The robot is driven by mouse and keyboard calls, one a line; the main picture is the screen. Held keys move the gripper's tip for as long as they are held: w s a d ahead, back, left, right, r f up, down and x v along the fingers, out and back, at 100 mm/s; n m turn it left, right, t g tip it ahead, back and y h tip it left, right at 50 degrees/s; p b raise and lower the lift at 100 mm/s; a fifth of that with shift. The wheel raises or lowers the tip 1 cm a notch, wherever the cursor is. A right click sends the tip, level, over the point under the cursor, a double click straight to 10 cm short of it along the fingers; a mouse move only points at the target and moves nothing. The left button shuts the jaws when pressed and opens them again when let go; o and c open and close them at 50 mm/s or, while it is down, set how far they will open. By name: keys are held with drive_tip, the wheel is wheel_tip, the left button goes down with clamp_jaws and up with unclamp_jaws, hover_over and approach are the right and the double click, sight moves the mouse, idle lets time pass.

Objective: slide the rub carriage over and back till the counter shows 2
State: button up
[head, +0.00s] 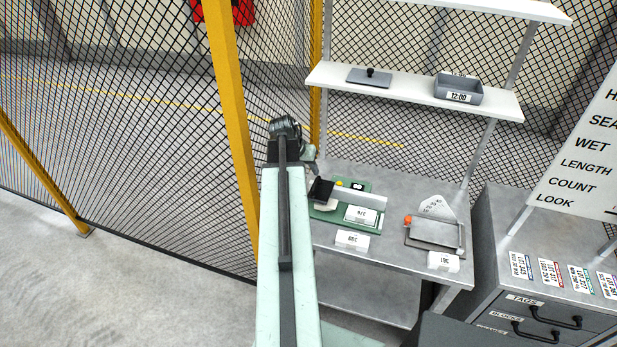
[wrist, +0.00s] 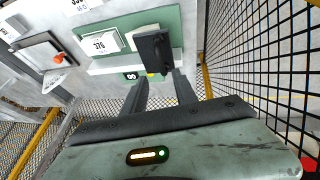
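The rub fixture is a green plate (head: 366,187) on the bench, with a pale rail (head: 362,198) along it. The black rub carriage (head: 320,190) sits at the rail's left end in the head view; in the wrist view the carriage (wrist: 153,52) is just beyond my fingers. The small black counter (head: 357,186) also shows in the wrist view (wrist: 130,76); its digits look like 00 but are too small to read surely. My gripper (wrist: 162,77) is open, its two fingers apart and pointing at the carriage. I cannot tell whether they touch it.
A white block marked 376 (wrist: 100,42) lies on the green plate. A gauge with an orange knob (head: 434,230) stands to the right on the bench. A yellow post (head: 232,120) and mesh fence stand close left of my arm. A shelf (head: 410,88) is above.

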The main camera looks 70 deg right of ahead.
sight(316, 182)
drive_tip(key=b+x, duration=0.7)
drive_tip(key=x, duration=0.1)
drive_tip(key=shift+w+a, duration=0.1)
drive_tip(key=shift+r, duration=0.1)
clamp_jaws()
drive_tip(key=shift+a, duration=0.15)
idle(1.0)
